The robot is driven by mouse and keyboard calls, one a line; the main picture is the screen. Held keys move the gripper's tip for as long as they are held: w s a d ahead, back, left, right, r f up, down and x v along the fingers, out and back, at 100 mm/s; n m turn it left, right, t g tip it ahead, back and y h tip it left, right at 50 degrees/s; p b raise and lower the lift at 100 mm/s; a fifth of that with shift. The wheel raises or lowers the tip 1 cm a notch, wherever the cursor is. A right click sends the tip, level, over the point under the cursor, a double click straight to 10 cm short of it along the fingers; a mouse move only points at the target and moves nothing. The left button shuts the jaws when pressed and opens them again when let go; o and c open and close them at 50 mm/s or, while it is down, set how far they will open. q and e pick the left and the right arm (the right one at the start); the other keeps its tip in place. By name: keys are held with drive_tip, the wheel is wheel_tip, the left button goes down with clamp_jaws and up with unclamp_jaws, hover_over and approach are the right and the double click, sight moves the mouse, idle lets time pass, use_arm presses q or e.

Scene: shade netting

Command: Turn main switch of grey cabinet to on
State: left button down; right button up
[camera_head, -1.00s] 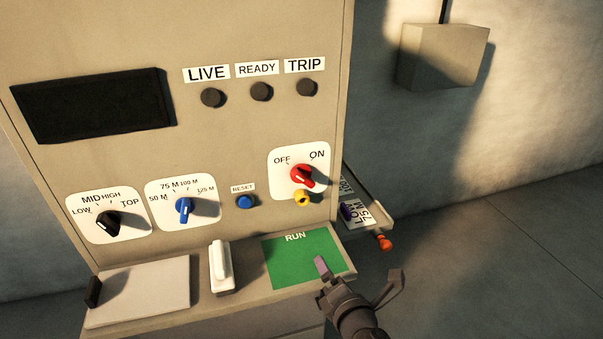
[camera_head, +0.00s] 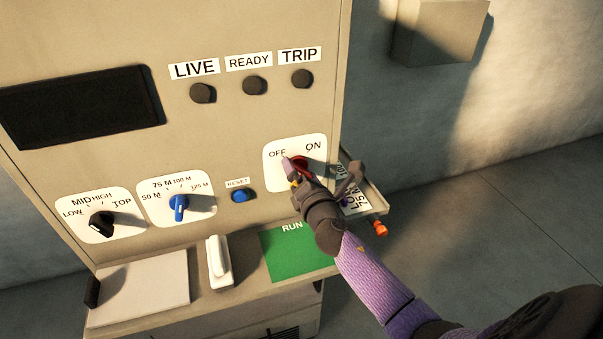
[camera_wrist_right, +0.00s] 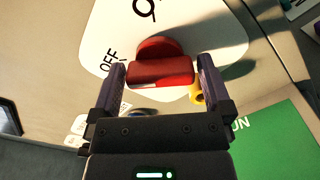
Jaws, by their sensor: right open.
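The grey cabinet (camera_head: 235,130) fills the left and middle of the head view. Its red main switch (camera_head: 313,166) sits on a white plate (camera_head: 278,146) marked OFF and ON, and is partly hidden by my right gripper (camera_head: 298,169). In the right wrist view the red switch handle (camera_wrist_right: 160,73) lies between the two open fingers of my right gripper (camera_wrist_right: 161,82), one on each side. Whether the fingers touch it I cannot tell. Which mark the handle points to is hard to tell here. My left gripper is not in view.
A yellow part (camera_wrist_right: 196,94) is just below the switch. A blue reset button (camera_head: 239,195), blue knob (camera_head: 178,207) and black knob (camera_head: 102,224) are to the left. Below is a shelf with a green RUN area (camera_head: 290,255) and white handle (camera_head: 219,262).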

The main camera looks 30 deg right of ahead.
drive_tip(key=c, duration=1)
drive_tip(key=shift+o, duration=0.2)
drive_tip(key=shift+m, duration=0.3)
drive_tip(key=m, duration=0.8)
drive_tip(key=shift+f+m, duration=0.1)
drive_tip(key=shift+m, duration=0.3)
drive_tip(key=m, duration=0.4)
drive_tip(key=shift+m+p, duration=0.45)
drive_tip(key=shift+m, duration=1.65)
drive_tip(key=shift+f+m, duration=0.1)
drive_tip(key=shift+m, duration=0.2)
